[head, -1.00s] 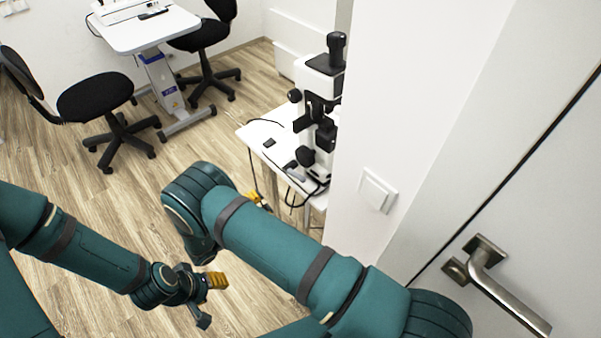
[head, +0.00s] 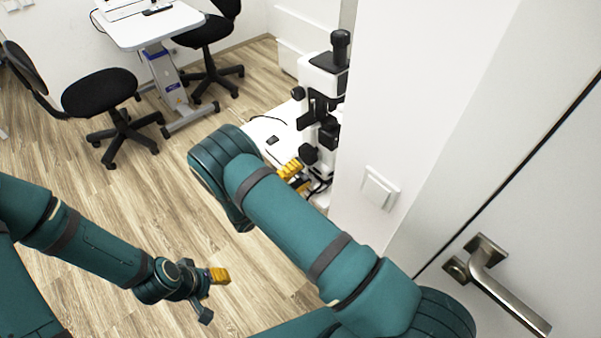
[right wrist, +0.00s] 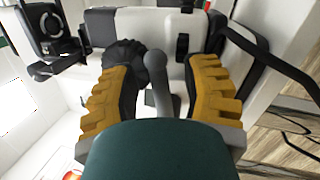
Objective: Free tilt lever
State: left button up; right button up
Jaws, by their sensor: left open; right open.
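A white and black microscope-like instrument (head: 322,75) stands on a small white table, partly hidden by the wall edge. In the right wrist view a grey lever with a rounded end (right wrist: 157,75), which looks like the tilt lever, stands in front of the instrument's pale body (right wrist: 165,30). A black ribbed knob (right wrist: 124,54) is just left of it. My right gripper (right wrist: 163,88) is open, its yellow fingers on either side of the lever with gaps showing. In the head view this gripper (head: 293,176) is at the instrument's base, partly behind my arm. My left gripper (head: 212,292) is open and empty above the floor.
The white table (head: 262,132) has a small dark item and cables on it. A wall with a switch (head: 379,188) and a door with a metal handle (head: 487,270) are close on the right. Black chairs (head: 100,92) and a desk (head: 150,28) stand back left.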

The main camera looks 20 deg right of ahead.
aim_at(302, 158)
grip_shut()
jog(key=shift+r, duration=0.1)
jog(key=n, duration=0.1)
jog(key=r+n+t+p, duration=0.1)
jog(key=n, duration=0.2)
jog(key=shift+w+a+r+t, duration=0.1)
jog(key=shift+w+r+t, duration=0.1)
jog(key=shift+w+t, duration=0.15)
jog(key=shift+w+a+r+n+t+y+p, duration=0.15)
jog(key=shift+n+t+p, duration=0.1)
jog(key=shift+n, duration=0.55)
jog(key=shift+w+r+n+t+y+p, duration=0.1)
jog(key=shift+r+n+t+p, duration=0.15)
jog(key=shift+n, duration=0.55)
jog(key=shift+w+a+r+n+t+y+p, duration=0.15)
jog(key=shift+n+t, duration=0.1)
jog(key=shift+n, duration=0.55)
jog(key=shift+d, duration=0.1)
jog(key=shift+f, duration=0.1)
